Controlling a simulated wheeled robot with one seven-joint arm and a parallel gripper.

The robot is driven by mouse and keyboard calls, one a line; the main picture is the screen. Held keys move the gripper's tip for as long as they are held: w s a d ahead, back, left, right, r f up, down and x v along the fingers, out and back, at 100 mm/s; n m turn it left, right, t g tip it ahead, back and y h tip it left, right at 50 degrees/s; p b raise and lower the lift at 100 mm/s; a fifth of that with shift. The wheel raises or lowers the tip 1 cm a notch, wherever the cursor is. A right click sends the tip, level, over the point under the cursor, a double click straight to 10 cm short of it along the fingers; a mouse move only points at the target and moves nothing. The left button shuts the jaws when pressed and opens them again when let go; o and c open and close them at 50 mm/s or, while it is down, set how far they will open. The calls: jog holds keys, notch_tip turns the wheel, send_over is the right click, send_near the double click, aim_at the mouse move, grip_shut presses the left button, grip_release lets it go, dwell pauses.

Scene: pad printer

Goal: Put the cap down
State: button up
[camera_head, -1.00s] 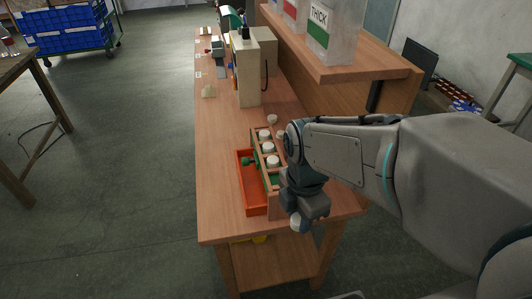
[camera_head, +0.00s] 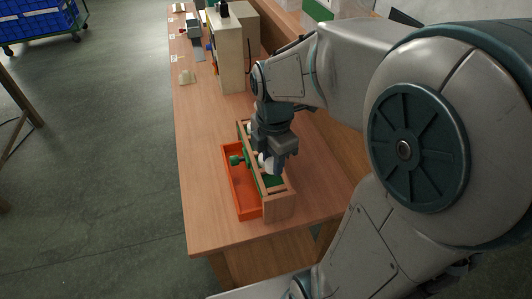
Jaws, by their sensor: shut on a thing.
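My gripper (camera_head: 276,163) points down over the wooden rack (camera_head: 278,206) and is shut on a white cap (camera_head: 267,164). The cap is partly covered by the fingers, and I cannot tell whether it touches the rack. The rack has green-floored compartments; the front one (camera_head: 272,181) shows bare green. Another white cap (camera_head: 248,128) shows in the far part of the rack. My gripper hides the middle of the rack.
An orange tray (camera_head: 248,214) lies along the rack's left side, with a green knobbed piece (camera_head: 237,160) in it. A beige machine housing (camera_head: 229,55) stands farther back on the wooden bench (camera_head: 205,190).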

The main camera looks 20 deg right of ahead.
jog(key=shift+s+f+b, duration=0.15)
jog(key=shift+f+b, duration=0.75)
jog(key=shift+f, duration=0.7)
jog(key=shift+f, duration=0.1)
